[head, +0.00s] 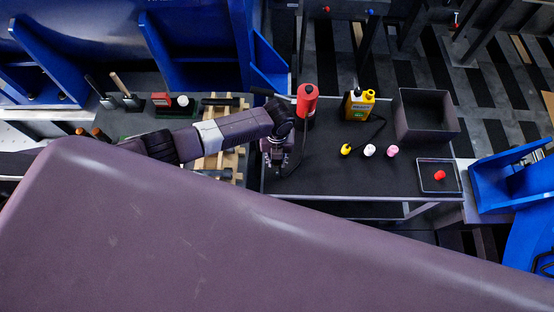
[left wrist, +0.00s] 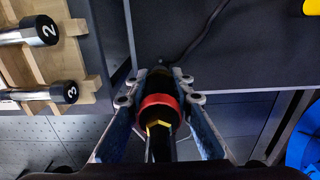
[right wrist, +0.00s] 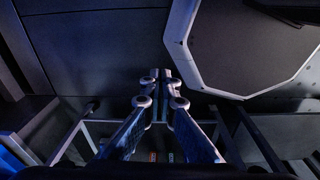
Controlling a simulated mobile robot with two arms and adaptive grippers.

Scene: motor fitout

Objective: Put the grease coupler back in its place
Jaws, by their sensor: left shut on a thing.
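My left gripper (head: 275,158) is over the left edge of the dark table. In the left wrist view its two fingers (left wrist: 162,92) are shut on a dark cylindrical piece, which I take for the grease coupler (left wrist: 158,106). It has a red ring, a yellow hex part and a silver stem that points toward the camera. Its far end is dark and hard to make out. A black hose (left wrist: 203,32) lies on the table beyond the fingers; whether it joins the piece is unclear. My right gripper (right wrist: 160,90) shows only in the right wrist view, fingertips together, with nothing seen between them.
A wooden rack (left wrist: 82,52) with numbered black-ended tools stands left of my left gripper.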

